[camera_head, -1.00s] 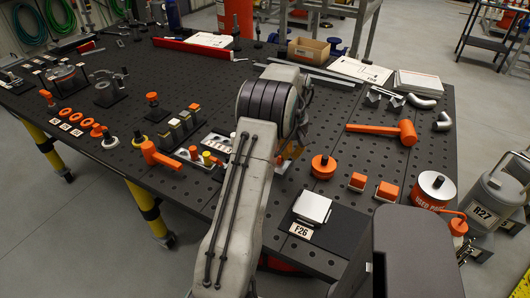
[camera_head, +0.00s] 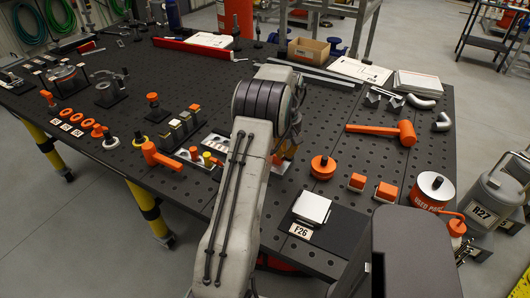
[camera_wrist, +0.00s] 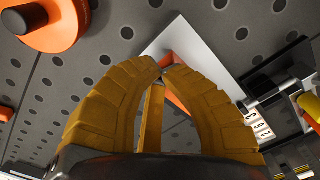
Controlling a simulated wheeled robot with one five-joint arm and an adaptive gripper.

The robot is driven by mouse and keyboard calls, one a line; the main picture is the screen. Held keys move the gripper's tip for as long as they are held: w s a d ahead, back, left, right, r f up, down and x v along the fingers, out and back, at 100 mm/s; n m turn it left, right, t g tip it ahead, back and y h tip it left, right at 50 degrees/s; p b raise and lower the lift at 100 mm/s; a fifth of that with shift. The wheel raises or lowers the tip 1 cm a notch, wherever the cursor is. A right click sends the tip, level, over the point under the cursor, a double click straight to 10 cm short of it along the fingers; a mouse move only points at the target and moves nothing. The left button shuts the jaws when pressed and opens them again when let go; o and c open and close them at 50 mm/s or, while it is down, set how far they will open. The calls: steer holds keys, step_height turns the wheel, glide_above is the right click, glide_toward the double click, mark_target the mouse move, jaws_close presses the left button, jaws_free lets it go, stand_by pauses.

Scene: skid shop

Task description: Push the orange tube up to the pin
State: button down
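No object shows clearly pinched between the tips. An orange piece (camera_wrist: 180,48), likely the orange tube, lies just beyond the fingertips on a pale grey plate (camera_wrist: 203,44). The fingers hide part of it, so I cannot tell if they touch it. In the head view my arm covers most of this spot; a bit of orange (camera_head: 290,151) shows beside the wrist above the plate (camera_head: 280,168). I cannot make out the pin; it may be hidden behind the fingers.
A round orange part with a black knob (camera_wrist: 55,22) stands left of my fingers. A metal rod with a dark block (camera_wrist: 270,92) and a yellow-capped part (camera_wrist: 310,103) lie to the right. An orange mallet (camera_head: 388,131) lies farther right on the perforated black table (camera_head: 330,105).

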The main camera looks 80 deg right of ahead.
steer(key=shift+w+d+p, duration=0.2)
steer(key=shift+w+p, duration=0.15)
steer(key=shift+w, duration=0.45)
steer(key=shift+w+d+p, duration=0.2)
steer(key=shift+w+p, duration=0.1)
steer(key=shift+w, duration=0.5)
steer(key=shift+w+d+p, duration=0.2)
steer(key=shift+w+p, duration=0.15)
steer(key=shift+w, duration=0.45)
stand_by(0.6)
steer(key=shift+s+a, duration=0.1)
steer(key=shift+s, duration=0.25)
steer(key=shift+s, duration=0.25)
steer(key=shift+r, duration=0.15)
step_height(320, 180, up, 7)
steer(key=p, duration=0.5)
stand_by(0.3)
stand_by(0.8)
